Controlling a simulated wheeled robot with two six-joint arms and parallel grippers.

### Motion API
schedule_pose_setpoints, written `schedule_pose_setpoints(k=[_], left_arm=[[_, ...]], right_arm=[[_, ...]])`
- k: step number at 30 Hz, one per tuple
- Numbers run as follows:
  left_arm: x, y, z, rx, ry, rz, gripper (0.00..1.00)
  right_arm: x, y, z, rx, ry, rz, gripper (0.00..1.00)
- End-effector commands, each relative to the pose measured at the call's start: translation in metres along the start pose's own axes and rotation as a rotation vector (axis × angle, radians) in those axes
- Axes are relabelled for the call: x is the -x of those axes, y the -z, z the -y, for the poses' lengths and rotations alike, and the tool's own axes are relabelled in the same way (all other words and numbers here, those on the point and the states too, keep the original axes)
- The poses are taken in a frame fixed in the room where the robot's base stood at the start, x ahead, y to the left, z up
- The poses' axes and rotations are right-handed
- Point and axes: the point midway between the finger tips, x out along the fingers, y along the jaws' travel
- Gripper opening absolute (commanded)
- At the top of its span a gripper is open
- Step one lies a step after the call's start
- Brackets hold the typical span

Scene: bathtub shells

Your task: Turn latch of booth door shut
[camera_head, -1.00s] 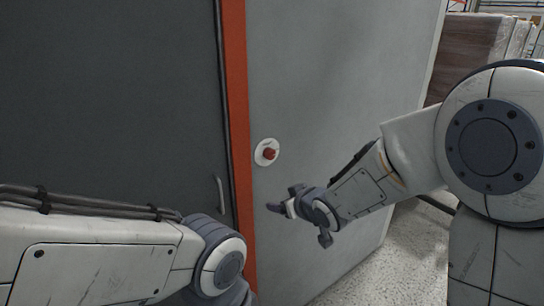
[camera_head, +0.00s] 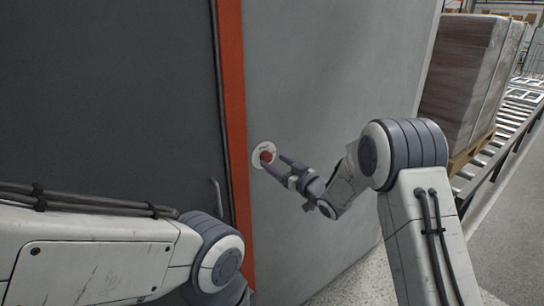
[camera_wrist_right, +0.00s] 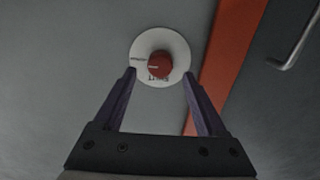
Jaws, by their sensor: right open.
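The latch is a red knob (camera_head: 266,157) on a round white plate (camera_head: 263,149), set in the grey wall just right of the orange door frame. In the right wrist view the red knob (camera_wrist_right: 160,64) sits on its white plate (camera_wrist_right: 140,46), beyond and between the fingertips. My right gripper (camera_head: 274,163) is open, its fingers pointing at the knob from the right; it also shows in the right wrist view (camera_wrist_right: 160,75). Nothing is between its fingers that I can tell is touched. The dark grey booth door (camera_head: 110,90) looks closed. My left gripper is out of view.
A door handle (camera_head: 216,195) stands out near the door's right edge. The orange frame (camera_head: 232,100) runs beside the plate. A wrapped pallet load (camera_head: 465,75) and a roller conveyor (camera_head: 515,110) are at the right, beyond the grey wall (camera_head: 330,70).

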Motion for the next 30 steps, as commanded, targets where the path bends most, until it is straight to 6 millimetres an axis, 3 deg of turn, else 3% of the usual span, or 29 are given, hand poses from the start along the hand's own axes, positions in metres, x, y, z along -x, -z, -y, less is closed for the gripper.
schedule_pose_setpoints(k=[6,16,17,22,30], left_arm=[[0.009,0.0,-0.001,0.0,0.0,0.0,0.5],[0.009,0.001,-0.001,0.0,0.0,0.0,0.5],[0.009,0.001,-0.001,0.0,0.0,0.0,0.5],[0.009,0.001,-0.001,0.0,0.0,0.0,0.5],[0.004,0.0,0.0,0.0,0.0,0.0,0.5]], right_arm=[[-0.024,0.0,0.0,0.0,0.0,0.001,0.74],[-0.027,0.0,0.0,0.0,-0.001,0.001,0.74],[-0.027,0.0,0.0,0.0,-0.001,0.001,0.66],[-0.027,0.0,0.0,0.0,-0.001,0.001,0.01],[-0.027,-0.002,0.0,0.017,-0.001,0.0,0.0]])
